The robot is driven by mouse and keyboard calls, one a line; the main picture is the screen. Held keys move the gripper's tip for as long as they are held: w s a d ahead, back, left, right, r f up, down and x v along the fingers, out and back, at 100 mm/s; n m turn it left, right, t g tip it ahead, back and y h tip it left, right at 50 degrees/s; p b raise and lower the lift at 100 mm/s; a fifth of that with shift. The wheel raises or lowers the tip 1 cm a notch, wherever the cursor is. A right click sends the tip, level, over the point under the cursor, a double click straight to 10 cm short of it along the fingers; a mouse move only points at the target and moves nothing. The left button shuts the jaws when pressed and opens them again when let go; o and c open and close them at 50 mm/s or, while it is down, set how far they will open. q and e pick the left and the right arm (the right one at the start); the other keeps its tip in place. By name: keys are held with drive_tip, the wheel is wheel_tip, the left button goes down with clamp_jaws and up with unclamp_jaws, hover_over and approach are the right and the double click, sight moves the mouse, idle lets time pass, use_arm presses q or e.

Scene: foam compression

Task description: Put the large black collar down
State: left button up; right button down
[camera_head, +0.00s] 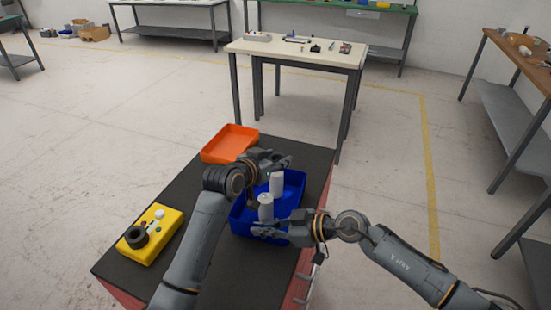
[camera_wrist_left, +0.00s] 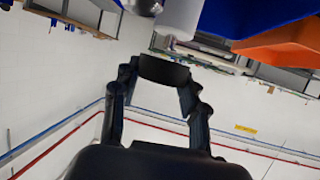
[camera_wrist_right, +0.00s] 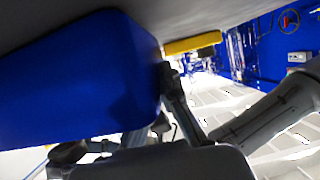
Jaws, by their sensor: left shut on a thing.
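A black collar (camera_wrist_left: 163,70) shows as a thick dark band between the fingertips of my left gripper in the left wrist view. My left gripper (camera_head: 272,160) is shut on it, above the far side of the blue crate (camera_head: 240,218); the collar is hard to make out in the head view. Another black ring (camera_head: 137,237) sits on the near end of the yellow box (camera_head: 150,248). My right gripper (camera_head: 264,232) is at the crate's near side, with its fingers apart and nothing seen between them. The crate partly hides its fingers in the right wrist view.
Two white cylinders (camera_head: 277,183) (camera_head: 265,207) stand upright in the blue crate, close to both grippers. An orange tray (camera_head: 230,143) lies at the table's far end. The dark tabletop (camera_head: 188,192) is bare between the yellow box and the orange tray.

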use_arm(q)
drive_tip(key=shift+f, duration=0.1)
drive_tip(key=shift+f, duration=0.5)
drive_tip(key=o, duration=1.1)
drive_tip(key=shift+o, duration=0.2)
drive_tip(key=shift+r, duration=0.2)
drive_tip(key=v, duration=1.2)
drive_tip(key=shift+r, duration=0.5)
